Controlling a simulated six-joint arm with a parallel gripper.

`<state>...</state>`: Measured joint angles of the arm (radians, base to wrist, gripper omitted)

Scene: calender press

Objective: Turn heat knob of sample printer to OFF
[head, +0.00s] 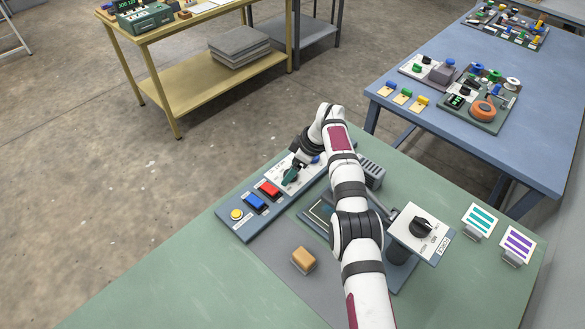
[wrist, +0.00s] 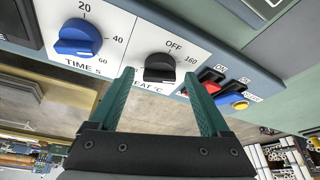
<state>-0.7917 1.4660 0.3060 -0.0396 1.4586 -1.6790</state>
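The heat knob (wrist: 160,67) is black, on a white panel lettered "HEAT °C" with "OFF" above it and "160" to its upper right. Which mark it points to is not clear. My gripper (wrist: 159,76) is open, with one green finger on each side of the knob and a visible gap on both sides. In the head view my gripper (head: 290,175) is over the white part of the control panel (head: 237,225) and hides the heat knob.
A blue time knob (wrist: 78,38) is left of the heat knob. Red (head: 269,188) and blue (head: 256,201) switches and a yellow button (head: 236,214) line the panel.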

